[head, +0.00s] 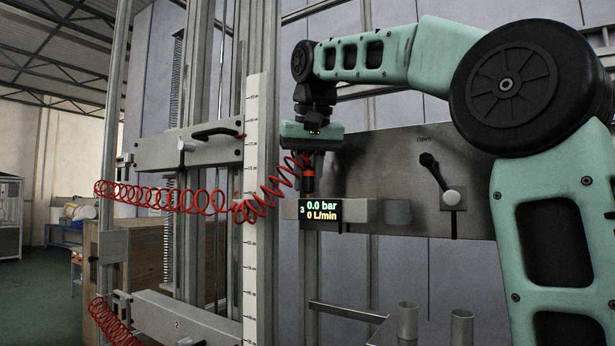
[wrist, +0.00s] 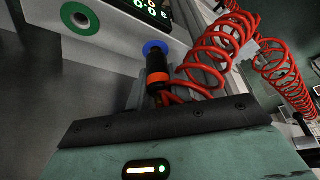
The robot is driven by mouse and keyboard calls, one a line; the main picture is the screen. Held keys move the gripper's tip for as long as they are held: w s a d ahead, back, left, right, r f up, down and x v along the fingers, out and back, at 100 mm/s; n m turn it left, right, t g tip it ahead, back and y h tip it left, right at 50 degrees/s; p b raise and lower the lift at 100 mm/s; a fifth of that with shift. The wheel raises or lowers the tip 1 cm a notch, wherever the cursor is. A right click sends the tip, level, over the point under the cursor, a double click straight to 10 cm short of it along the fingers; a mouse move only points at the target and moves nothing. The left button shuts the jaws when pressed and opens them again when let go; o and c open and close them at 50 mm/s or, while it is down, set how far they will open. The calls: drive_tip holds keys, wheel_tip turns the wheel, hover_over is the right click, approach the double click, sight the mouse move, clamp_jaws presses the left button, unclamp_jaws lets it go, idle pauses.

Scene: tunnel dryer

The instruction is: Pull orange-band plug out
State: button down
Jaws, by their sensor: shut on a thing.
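The orange-band plug (wrist: 158,76) is black with an orange ring, and a red coiled hose (wrist: 222,40) runs from it. In the wrist view its front end meets the blue-ringed port (wrist: 155,46) on the grey block; how deep it sits cannot be told. In the head view the plug (head: 308,178) stands upright just above the block with the display (head: 319,211), which reads 0.0 bar and 0 L/min. My gripper (head: 309,155) is directly above it, shut on the plug's rear end. The fingertips are mostly hidden.
A green-ringed port (wrist: 79,18) is beside the blue one. The red hose (head: 165,198) loops left past a white ruled scale (head: 256,180). A black lever (head: 440,180) is on the steel panel at right. Metal cylinders (head: 408,322) stand below.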

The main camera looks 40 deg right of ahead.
drive_tip(key=shift+r, duration=0.3)
idle(0.4)
drive_tip(key=shift+r+p, duration=0.85)
drive_tip(key=shift+p, duration=0.3)
wheel_tip(320, 180, up, 4)
drive_tip(key=p, duration=0.4)
drive_tip(key=shift+r, duration=0.2)
drive_tip(key=shift+f, duration=0.1)
